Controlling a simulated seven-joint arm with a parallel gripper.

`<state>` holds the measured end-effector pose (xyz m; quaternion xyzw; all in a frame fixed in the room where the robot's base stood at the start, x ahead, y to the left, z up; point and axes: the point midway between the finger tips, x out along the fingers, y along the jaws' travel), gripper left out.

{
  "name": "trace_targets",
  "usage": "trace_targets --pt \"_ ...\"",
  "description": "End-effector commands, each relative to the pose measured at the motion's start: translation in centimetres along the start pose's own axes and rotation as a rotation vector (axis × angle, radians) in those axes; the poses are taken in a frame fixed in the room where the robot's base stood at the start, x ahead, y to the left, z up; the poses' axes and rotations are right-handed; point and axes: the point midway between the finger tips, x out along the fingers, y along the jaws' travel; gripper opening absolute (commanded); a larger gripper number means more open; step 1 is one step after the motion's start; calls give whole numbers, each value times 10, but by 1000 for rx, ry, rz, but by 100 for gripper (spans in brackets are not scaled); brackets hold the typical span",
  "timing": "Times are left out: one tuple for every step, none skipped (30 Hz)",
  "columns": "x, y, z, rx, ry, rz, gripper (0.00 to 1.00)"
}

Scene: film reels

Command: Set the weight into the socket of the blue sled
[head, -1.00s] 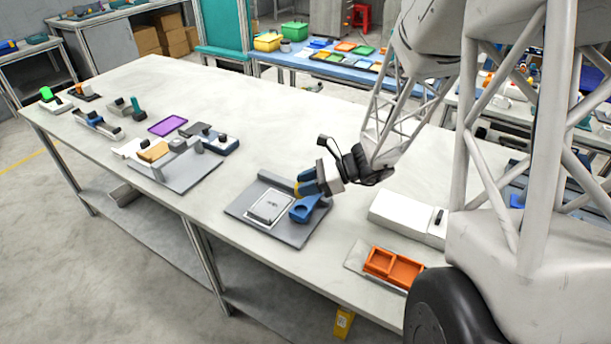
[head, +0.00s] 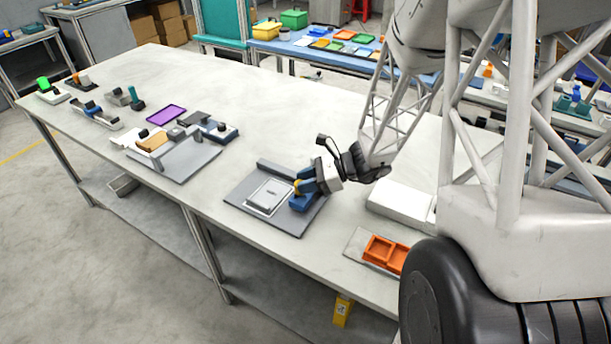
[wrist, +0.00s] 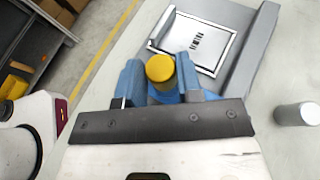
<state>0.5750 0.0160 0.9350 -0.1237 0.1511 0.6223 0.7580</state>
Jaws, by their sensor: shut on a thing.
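The weight is a yellow-topped cylinder (wrist: 160,68) held between the two blue fingers of my gripper (wrist: 161,84). My gripper is shut on it. A sliver of yellow also shows in the head view at my gripper (head: 309,187). The blue sled (head: 301,203) sits on the near right part of a grey plate (head: 248,216), directly below my fingers. In the wrist view, blue of the sled (wrist: 165,98) shows under and behind the weight. The socket is hidden by the weight and fingers, so I cannot tell whether the weight's bottom is inside it.
A white-framed panel (head: 268,196) lies on the grey plate left of the sled, with a raised grey wall (head: 285,170) behind. A grey cylinder (wrist: 296,113) stands to the right in the wrist view. An orange tray (head: 384,252) and white block (head: 400,203) are to the right.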

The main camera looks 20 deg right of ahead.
Motion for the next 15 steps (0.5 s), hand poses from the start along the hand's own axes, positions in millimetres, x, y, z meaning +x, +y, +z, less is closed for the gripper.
trace_targets --pt "2 0 -4 1 0 0 4" --pt "2 0 -6 1 -1 0 4" --pt "4 0 -8 0 -1 0 4" --pt "4 0 -10 0 -1 0 4" --pt "5 0 -12 1 -1 0 4" --pt "6 0 -14 1 -1 0 4" --pt "6 0 -16 0 -1 0 4" --pt "7 0 -17 0 -1 0 4" --pt "8 0 -19 0 -1 1 4" --pt "8 0 -20 0 -1 1 4" --pt "9 0 -21 0 -1 1 4" --pt "9 0 -22 -1 -1 1 4" --pt "9 0 -22 -1 -1 1 4" --pt "10 0 -23 -1 -1 1 4" --pt "10 0 -23 -1 -1 1 4"
